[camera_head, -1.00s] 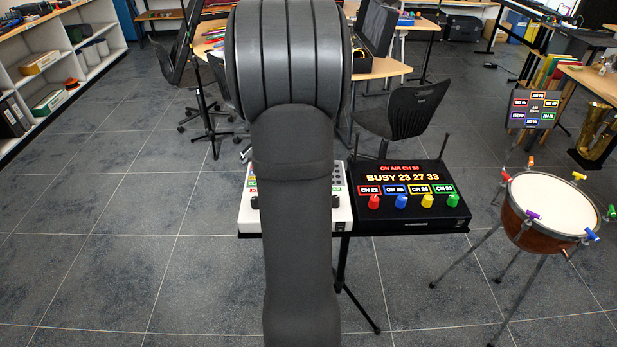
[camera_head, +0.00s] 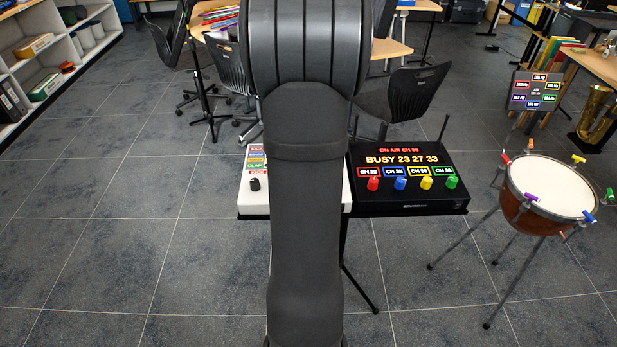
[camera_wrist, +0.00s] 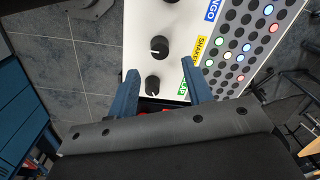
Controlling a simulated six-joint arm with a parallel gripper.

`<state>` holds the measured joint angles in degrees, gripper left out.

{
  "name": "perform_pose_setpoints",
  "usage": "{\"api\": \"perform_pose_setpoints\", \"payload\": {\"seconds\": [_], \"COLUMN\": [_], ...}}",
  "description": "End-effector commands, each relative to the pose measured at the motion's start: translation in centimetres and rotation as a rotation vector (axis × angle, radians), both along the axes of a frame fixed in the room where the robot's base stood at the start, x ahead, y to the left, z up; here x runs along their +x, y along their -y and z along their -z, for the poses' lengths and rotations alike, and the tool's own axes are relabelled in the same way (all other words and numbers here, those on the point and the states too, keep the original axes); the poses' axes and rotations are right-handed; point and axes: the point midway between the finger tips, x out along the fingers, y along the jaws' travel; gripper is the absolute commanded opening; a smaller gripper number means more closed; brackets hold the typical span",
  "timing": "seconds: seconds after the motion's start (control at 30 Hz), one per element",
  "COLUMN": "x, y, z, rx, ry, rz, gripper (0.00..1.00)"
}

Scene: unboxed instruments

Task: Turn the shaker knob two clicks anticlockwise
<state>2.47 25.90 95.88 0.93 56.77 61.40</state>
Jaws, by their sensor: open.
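The white drum machine (camera_head: 256,203) stands left of the black radio box in the head view, partly hidden by my arm. In the wrist view its white panel (camera_wrist: 181,22) carries black knobs and coloured labels. The shaker knob (camera_wrist: 161,45) is black with a white pointer mark toward the picture's left, level with the yellow SHAKER label (camera_wrist: 200,47). My gripper (camera_wrist: 159,68) is open. Its blue fingers lie on either side of the clap knob (camera_wrist: 153,84), beside the green CLAP label (camera_wrist: 184,88). The shaker knob is just beyond the fingertips; whether anything touches is unclear.
The blue BONGO label (camera_wrist: 211,9) and a grid of dark and lit pads (camera_wrist: 243,42) lie on the panel. The black radio box (camera_head: 408,203) with coloured knobs adjoins the machine on the right. A drum (camera_head: 549,187) stands farther right. Open floor lies left.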

Motion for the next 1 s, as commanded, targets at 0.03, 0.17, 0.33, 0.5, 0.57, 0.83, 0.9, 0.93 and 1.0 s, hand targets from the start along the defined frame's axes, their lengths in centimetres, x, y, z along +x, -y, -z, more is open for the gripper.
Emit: {"api": "perform_pose_setpoints", "payload": {"seconds": [0.03, 0.17, 0.33, 0.5, 0.57, 0.83, 0.9, 0.93, 1.0], "x": [-0.1, 0.0, 0.1, 0.1, 0.1, 0.1, 0.1, 0.1, 0.1], "y": [0.0, -0.1, -0.1, -0.1, -0.1, -0.1, -0.1, -0.1, -0.1], "z": [1.2, 3.5, 5.3, 5.9, 6.0, 5.9, 5.9, 5.9, 5.9], "rx": [0.001, 0.0, 0.0, 0.0, 0.0, 0.0, 0.0, 0.0, 0.0], "ry": [-0.006, -0.004, -0.002, 0.0, 0.0, 0.0, 0.0, 0.0, 0.0], "rz": [0.0, -0.001, -0.001, -0.001, -0.001, -0.001, -0.001, -0.001, -0.001], "gripper": [0.46, 0.46, 0.46, 0.46, 0.46, 0.25, 0.11, 0.05, 0.02]}}
